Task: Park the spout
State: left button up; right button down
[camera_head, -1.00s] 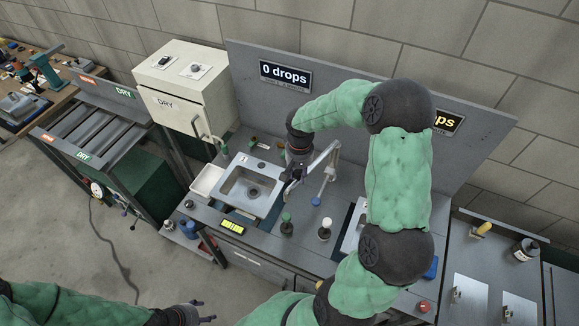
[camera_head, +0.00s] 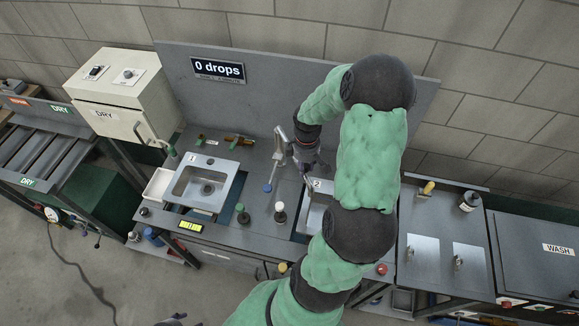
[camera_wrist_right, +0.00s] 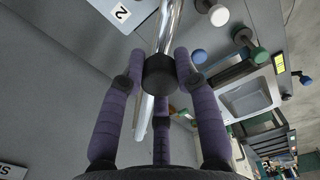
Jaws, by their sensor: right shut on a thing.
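My right gripper (camera_head: 310,172) is above the counter at the left edge of sink 2 (camera_head: 318,210). In the right wrist view, its purple fingers are shut around a black grip (camera_wrist_right: 160,73) on the chrome spout (camera_wrist_right: 165,28). The spout's chrome post also shows left of the gripper in the head view (camera_head: 280,150). Sink 1 (camera_head: 178,190) is to the left, apart from the gripper; it also shows in the right wrist view (camera_wrist_right: 277,97). My arm hides much of sink 2. Only a bit of my left gripper (camera_head: 172,320) shows at the bottom edge.
Several knobs stand at the counter front, including a green one (camera_head: 242,213) and a white one (camera_head: 280,211). A blue-ended rod (camera_head: 267,187) is left of the gripper. A "0 drops" sign (camera_head: 218,70) hangs on the back panel. A white DRY cabinet (camera_head: 118,85) stands left.

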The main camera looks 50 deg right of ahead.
jog(key=s+d+n+p, duration=0.1)
jog(key=d+n, duration=1)
jog(key=d, duration=0.9)
jog(key=shift+d, duration=0.4)
jog(key=c, duration=1.2)
grip_release()
jog(key=o, duration=0.3)
jog(key=shift+d, duration=0.1)
jog(key=shift+w, duration=0.1)
jog(key=shift+r, duration=0.1)
notch_tip(320, 180, up, 12)
